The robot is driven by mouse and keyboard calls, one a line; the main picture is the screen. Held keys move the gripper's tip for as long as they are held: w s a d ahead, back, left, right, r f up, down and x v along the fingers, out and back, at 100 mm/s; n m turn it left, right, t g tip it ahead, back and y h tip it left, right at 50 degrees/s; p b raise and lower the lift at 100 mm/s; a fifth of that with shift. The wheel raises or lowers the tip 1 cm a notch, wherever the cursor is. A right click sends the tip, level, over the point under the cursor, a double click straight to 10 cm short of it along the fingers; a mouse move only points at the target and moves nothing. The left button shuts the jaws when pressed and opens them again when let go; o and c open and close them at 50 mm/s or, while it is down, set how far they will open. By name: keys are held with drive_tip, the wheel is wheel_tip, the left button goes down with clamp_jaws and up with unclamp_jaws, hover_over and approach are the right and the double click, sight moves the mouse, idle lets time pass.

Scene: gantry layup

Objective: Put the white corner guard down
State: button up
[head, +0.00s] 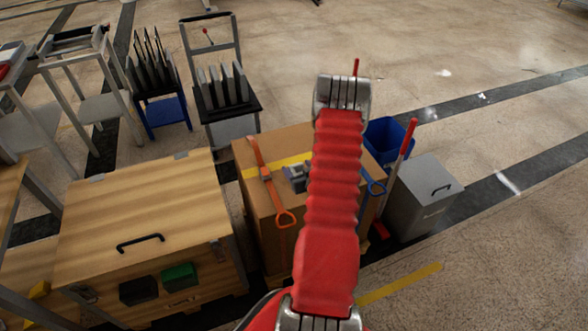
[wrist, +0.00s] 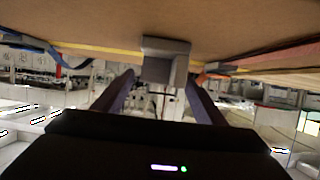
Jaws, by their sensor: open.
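A pale grey block-like piece, which looks like the white corner guard (wrist: 166,60), sits against the edge of the cardboard box (wrist: 100,22) in the wrist view. My gripper (wrist: 160,84) is open, with one dark finger on each side below this piece. A small gap shows at the left finger; at the right I cannot tell whether it touches. In the head view my red arm hides the gripper and I cannot make out the guard. The cardboard box (head: 263,207) stands in the middle there, partly behind my arm.
An orange strap (head: 266,177) and a blue strap (head: 374,187) lie over the box. A wooden crate (head: 140,215) stands left of it. A blue bin (head: 388,135), a red-handled tool (head: 407,145) and a grey bin (head: 425,195) stand right. Open floor lies beyond.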

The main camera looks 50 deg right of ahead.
drive_tip(key=v, duration=1)
drive_tip(key=shift+s, duration=0.2)
idle(0.3)
drive_tip(key=shift+w+r, duration=0.1)
drive_tip(key=w+a+r+n+g+y, duration=0.25)
drive_tip(key=w+a+r, duration=0.35)
drive_tip(key=w+r, duration=0.45)
drive_tip(key=w+a+r+n, duration=0.1)
drive_tip(key=a+r, duration=1.1)
drive_tip(key=s+a+r+n+g+y, duration=0.1)
drive_tip(key=s+a+r, duration=0.25)
drive_tip(key=a, duration=0.45)
drive_tip(key=s+a+r+g+y, duration=0.1)
drive_tip(key=s+a+r, duration=0.1)
drive_tip(key=a+r, duration=0.4)
drive_tip(key=s+a+r+n+g+y, duration=0.1)
drive_tip(key=s+a+r+y, duration=0.1)
drive_tip(key=s+a, duration=0.9)
drive_tip(key=shift+s+a+r+n, duration=0.25)
drive_tip(key=shift+s+a+n, duration=0.1)
drive_tip(key=shift+a, duration=0.8)
